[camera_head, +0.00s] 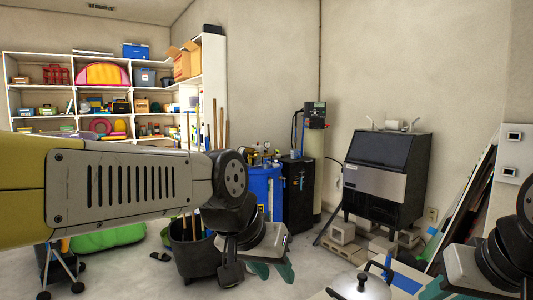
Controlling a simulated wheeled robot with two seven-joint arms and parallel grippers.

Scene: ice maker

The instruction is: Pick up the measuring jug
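I cannot make out a measuring jug in the head view. A shiny metal vessel with a lid knob and dark handle (360,287) stands at the bottom edge, partly cut off. My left gripper (272,270) hangs low in the middle, left of that vessel and apart from it. Its two teal fingers are spread with nothing seen between them. My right gripper (440,288) is at the lower right, right of the vessel. Only part of its teal fingers shows, so its opening is unclear.
White shelves (214,95) line the left. Panels (462,205) lean at right.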

